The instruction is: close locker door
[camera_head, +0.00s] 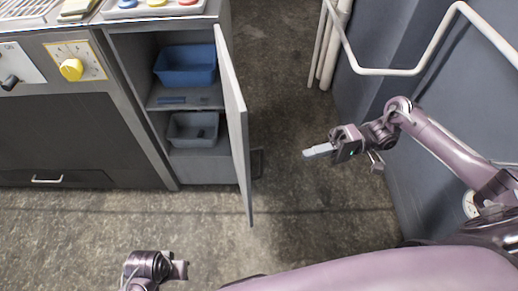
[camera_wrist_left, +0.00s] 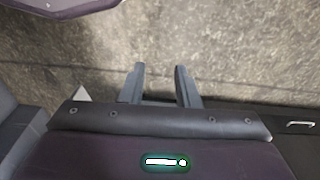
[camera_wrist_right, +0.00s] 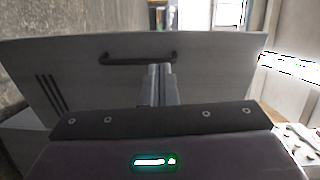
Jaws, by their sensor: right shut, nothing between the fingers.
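The locker door (camera_head: 237,125) stands open, swung out from the right side of the locker cabinet (camera_head: 157,110). Its outer face (camera_wrist_right: 85,80) with a dark bar handle (camera_wrist_right: 112,60) shows in the right wrist view. My right gripper (camera_head: 306,153) is shut and empty, to the right of the door and apart from it in the head view. Its fingertips (camera_wrist_right: 160,67) point toward the door's outer face, just below the handle in the picture. My left gripper (camera_wrist_left: 158,68) is open and empty over the floor. It shows low in the head view (camera_head: 185,270).
Inside the locker are a blue bin (camera_head: 186,66) on a shelf and a grey-blue bin (camera_head: 193,130) below. Pale pipes (camera_head: 398,71) run along the right wall. The floor between door and wall is clear.

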